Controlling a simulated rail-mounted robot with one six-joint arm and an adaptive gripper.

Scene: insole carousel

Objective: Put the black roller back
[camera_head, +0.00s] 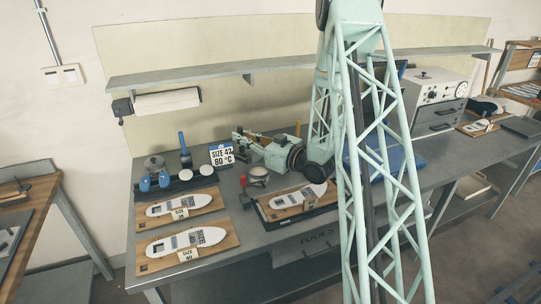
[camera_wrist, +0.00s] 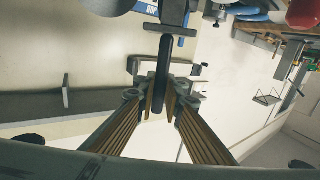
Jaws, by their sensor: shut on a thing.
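My gripper (camera_wrist: 160,98) is shut on a slim upright black bar, which I take to be the handle of the black roller (camera_wrist: 162,70). A dark crosspiece crosses it nearer the picture's top; the rest of its head is hard to make out. In the head view my gripper (camera_head: 240,136) is above the back of the bench, right of the size sign (camera_head: 222,155). The roller is too small to tell apart there. A dark tool rack (camera_head: 178,186) stands on the bench left of my gripper, with blue tools and white round pieces.
Insole boards (camera_head: 215,238) lie along the bench front, and another board (camera_head: 262,212) lies right of them. A red-handled tool (camera_head: 243,183) and a small round pot (camera_head: 258,173) stand below my gripper. A wall shelf (camera_head: 190,74) runs above. A grey oven (camera_head: 437,98) stands right.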

